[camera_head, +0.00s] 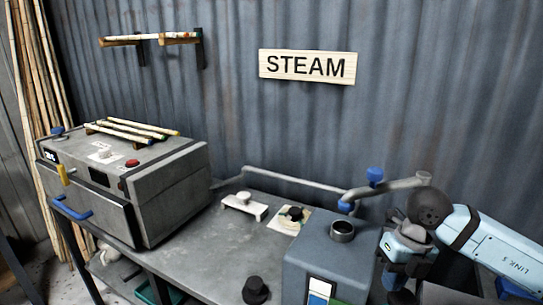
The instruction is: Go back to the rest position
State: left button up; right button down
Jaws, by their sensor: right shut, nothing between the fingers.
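My right gripper (396,284) is at the lower right, at the end of my pale blue right arm. Its dark fingers point downward and are shut, with nothing held between them. It is just right of a grey-blue box (305,255) with a round port on top; I cannot tell whether they touch. The tips are partly lost against dark surfaces behind. My left gripper is not in view.
A metal steamer box (165,185) with rattan sticks (130,130) on top stands on the grey bench (200,250). A pipe with blue valve handles (375,174) runs close to my right wrist. A black knob (255,290) stands near the front. A STEAM sign (307,67) hangs behind.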

jog(key=s+a+r+m+y+p, duration=0.1)
jog(key=s+a+m+y+p, duration=0.35)
jog(key=a+y, duration=1.25)
jog(key=d+f+m+t+h, duration=0.3)
jog(key=f+m+t+h, duration=0.3)
jog(key=m+t, duration=0.4)
jog(key=d+f+m+t+h, duration=0.3)
jog(key=f+m+t+h, duration=0.35)
jog(key=m, duration=0.65)
jog(key=s+d+f+m+g+h, duration=0.4)
jog(key=s+f+m, duration=0.2)
jog(key=s+f, duration=0.6)
jog(key=shift+s+f+g, duration=0.15)
jog(key=shift+f+g, duration=0.2)
jog(key=shift+f, duration=0.55)
